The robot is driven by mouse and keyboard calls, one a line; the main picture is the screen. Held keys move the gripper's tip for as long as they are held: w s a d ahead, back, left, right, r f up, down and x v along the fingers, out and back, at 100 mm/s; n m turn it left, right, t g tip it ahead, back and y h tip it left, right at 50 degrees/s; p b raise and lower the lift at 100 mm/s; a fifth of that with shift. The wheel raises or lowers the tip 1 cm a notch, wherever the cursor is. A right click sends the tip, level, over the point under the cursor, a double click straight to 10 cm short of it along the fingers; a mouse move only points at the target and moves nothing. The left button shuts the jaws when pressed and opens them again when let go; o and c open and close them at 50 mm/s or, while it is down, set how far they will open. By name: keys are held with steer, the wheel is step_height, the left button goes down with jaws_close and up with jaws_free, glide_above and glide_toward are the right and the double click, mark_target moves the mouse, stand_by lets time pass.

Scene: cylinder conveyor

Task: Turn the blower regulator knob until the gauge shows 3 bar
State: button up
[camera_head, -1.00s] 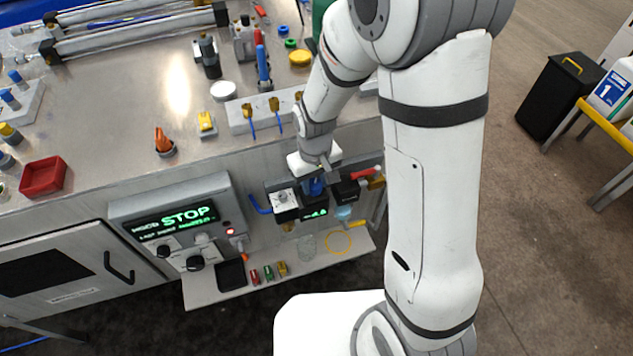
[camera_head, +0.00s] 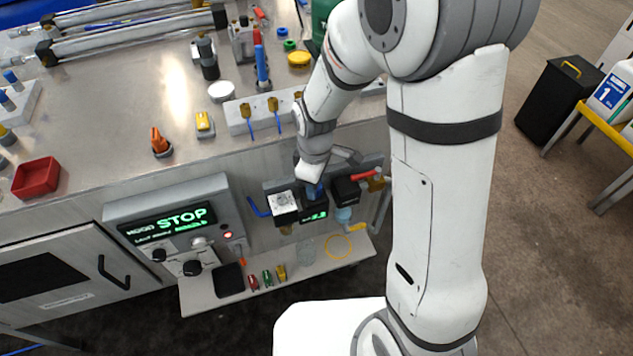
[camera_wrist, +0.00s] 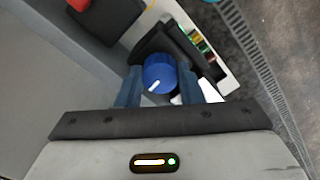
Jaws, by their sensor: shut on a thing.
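The blue regulator knob (camera_wrist: 159,78) has a white pointer mark and sits between the two fingers of my gripper (camera_wrist: 168,88) in the wrist view. My gripper is shut on the knob. In the head view the knob (camera_head: 315,190) shows just below my gripper (camera_head: 311,178). The gauge is a small green digital display (camera_head: 315,216) on the black regulator body under the knob. Its digits are too small to read for certain.
A control panel (camera_head: 170,216) with a green STOP display stands left of the regulator. A red-handled valve (camera_head: 362,176) is close on the right. A shelf (camera_head: 205,296) with small coloured parts lies below. A workbench top (camera_head: 110,120) is behind.

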steer(key=shift+d, duration=0.15)
stand_by(0.4)
steer(key=o, duration=0.7)
steer(key=shift+d, duration=0.1)
step_height(320, 180, up, 7)
steer(key=shift+r, duration=0.4)
